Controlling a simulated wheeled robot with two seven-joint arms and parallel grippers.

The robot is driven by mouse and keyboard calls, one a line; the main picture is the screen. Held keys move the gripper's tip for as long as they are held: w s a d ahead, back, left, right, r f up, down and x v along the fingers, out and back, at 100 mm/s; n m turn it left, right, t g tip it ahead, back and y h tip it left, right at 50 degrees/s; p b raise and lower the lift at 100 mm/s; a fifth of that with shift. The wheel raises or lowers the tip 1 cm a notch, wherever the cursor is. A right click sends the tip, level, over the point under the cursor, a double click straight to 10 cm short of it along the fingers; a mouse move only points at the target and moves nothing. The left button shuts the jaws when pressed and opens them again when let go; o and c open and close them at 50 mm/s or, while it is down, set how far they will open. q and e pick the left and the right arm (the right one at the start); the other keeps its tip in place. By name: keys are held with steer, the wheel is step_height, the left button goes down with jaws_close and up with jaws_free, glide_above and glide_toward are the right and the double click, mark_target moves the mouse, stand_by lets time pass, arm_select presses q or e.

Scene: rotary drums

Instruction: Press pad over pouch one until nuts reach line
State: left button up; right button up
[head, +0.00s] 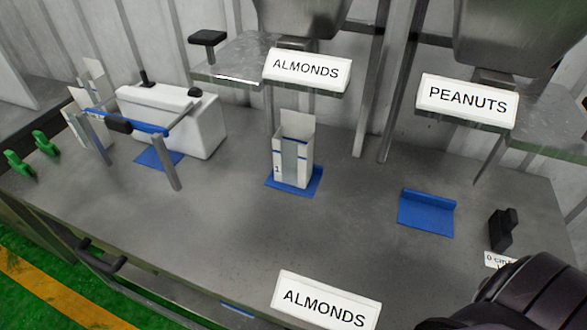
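Pouch one (284,168), a white open-topped pouch marked 1, stands upright on a blue mat (314,187) below the almonds hopper. It has a greyish window strip down its front and a blue line near its top. I cannot make out nuts or their level in the window. A black pad (208,38) sits above the left end of the metal shelf by the almonds hopper, up and left of the pouch. My dark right arm shows at the bottom right, away from both, with its gripper out of frame. My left gripper is not in view.
A white sealer-like machine (196,120) with a blue bar stands at left, beside another white pouch (94,75) and green clips (45,143). An empty blue holder (427,213) lies below the peanuts hopper. A black block (501,229) stands at right. The middle bench is clear.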

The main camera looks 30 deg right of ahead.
jaws_close()
stand_by(1.1)
